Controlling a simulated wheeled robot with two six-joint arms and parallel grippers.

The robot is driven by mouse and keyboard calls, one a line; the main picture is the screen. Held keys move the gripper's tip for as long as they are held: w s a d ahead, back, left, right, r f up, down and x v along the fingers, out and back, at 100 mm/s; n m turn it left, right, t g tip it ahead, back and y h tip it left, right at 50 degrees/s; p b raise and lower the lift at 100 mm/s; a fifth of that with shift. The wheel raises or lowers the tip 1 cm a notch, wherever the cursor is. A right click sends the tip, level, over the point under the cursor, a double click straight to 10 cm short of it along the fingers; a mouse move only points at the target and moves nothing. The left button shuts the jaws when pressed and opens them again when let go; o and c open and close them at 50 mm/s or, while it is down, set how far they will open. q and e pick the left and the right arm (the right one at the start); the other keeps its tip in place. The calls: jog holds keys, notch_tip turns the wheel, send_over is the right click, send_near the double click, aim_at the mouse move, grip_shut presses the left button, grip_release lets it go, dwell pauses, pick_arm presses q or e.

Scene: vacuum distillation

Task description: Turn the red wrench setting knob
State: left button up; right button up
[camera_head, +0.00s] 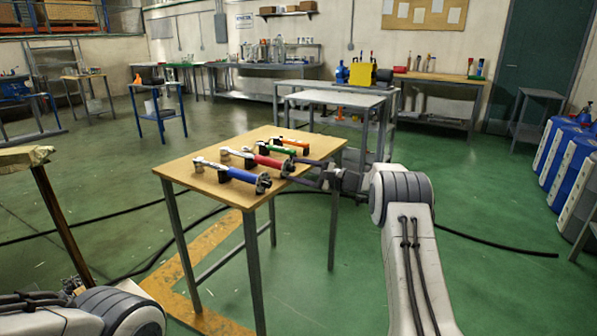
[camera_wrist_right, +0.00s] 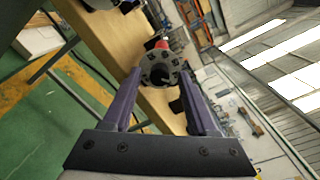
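The red wrench (camera_head: 268,161) lies on dark supports on the wooden table (camera_head: 200,172), between a blue wrench (camera_head: 241,175) and a green one (camera_head: 283,150). Its setting knob is the dark round end at the right; the right wrist view shows this knob (camera_wrist_right: 160,72) end-on, with a bit of red handle behind it. My right gripper (camera_wrist_right: 160,85) has its two fingers apart, one on each side of the knob. Contact with the knob cannot be told. In the head view my right gripper (camera_head: 307,174) reaches in from the right at the knob end.
An orange-handled wrench (camera_head: 294,142) lies beyond the green one. The blue wrench's knob end sits close to my right gripper on the near side. A grey table (camera_head: 335,97) stands behind. Blue containers (camera_head: 575,165) stand far right. Black cables cross the green floor.

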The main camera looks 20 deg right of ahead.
jog(key=p+v, duration=0.1)
jog(key=v, duration=0.9)
jog(key=shift+s, duration=0.15)
jog(key=shift+d, duration=0.15)
